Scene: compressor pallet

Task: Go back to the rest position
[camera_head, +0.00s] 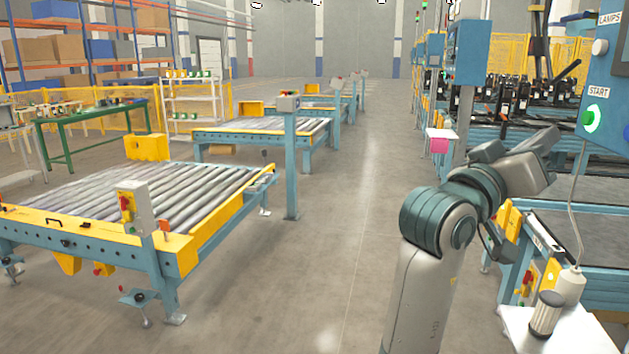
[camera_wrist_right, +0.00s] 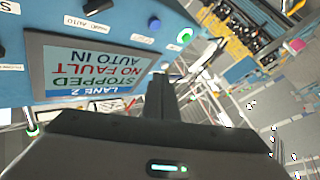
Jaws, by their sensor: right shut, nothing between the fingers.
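My right arm (camera_head: 440,225) rises from the bottom of the head view and bends over toward the control panel at the right. In the right wrist view my right gripper (camera_wrist_right: 161,92) is shut and empty, its dark fingers together. The blue control panel (camera_wrist_right: 120,12) is close beyond them and appears upside down. Its screen (camera_wrist_right: 95,70) reads lane 2, stopped, no fault, auto in. The green start button (camera_wrist_right: 185,37) is lit; it also shows in the head view (camera_head: 591,118). The fingertips look apart from the panel. My left gripper is not in view.
A white shelf (camera_head: 520,330) with a grey-topped cylinder (camera_head: 546,313) and a white bottle (camera_head: 569,287) stands below the panel, with a cable hanging above. A roller conveyor (camera_head: 130,200) stands at the left. The grey floor aisle (camera_head: 350,220) between is clear.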

